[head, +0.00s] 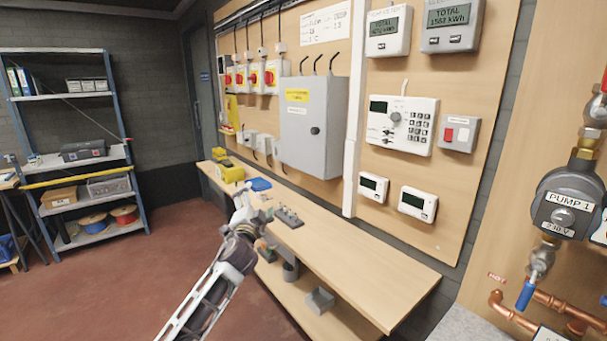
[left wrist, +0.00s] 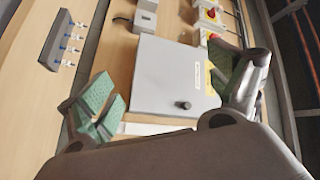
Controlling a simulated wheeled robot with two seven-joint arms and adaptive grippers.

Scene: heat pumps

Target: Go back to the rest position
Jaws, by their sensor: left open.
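My left gripper (head: 243,203) is at the end of my left arm, which comes in from the bottom left of the head view. It is in front of the left part of the wooden bench (head: 345,262). In the left wrist view its two green-padded fingers (left wrist: 165,98) stand wide apart with nothing between them. The grey cabinet (left wrist: 172,80) on the board shows beyond the fingers. My right gripper is in neither view.
A dark block with several pegs (head: 288,217) and a blue tray (head: 260,184) lie on the bench near my left gripper. A grey bin (head: 320,300) stands on the lower shelf. Pump 1 (head: 565,202) and copper pipes are at right. Open red floor (head: 130,275) lies at left.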

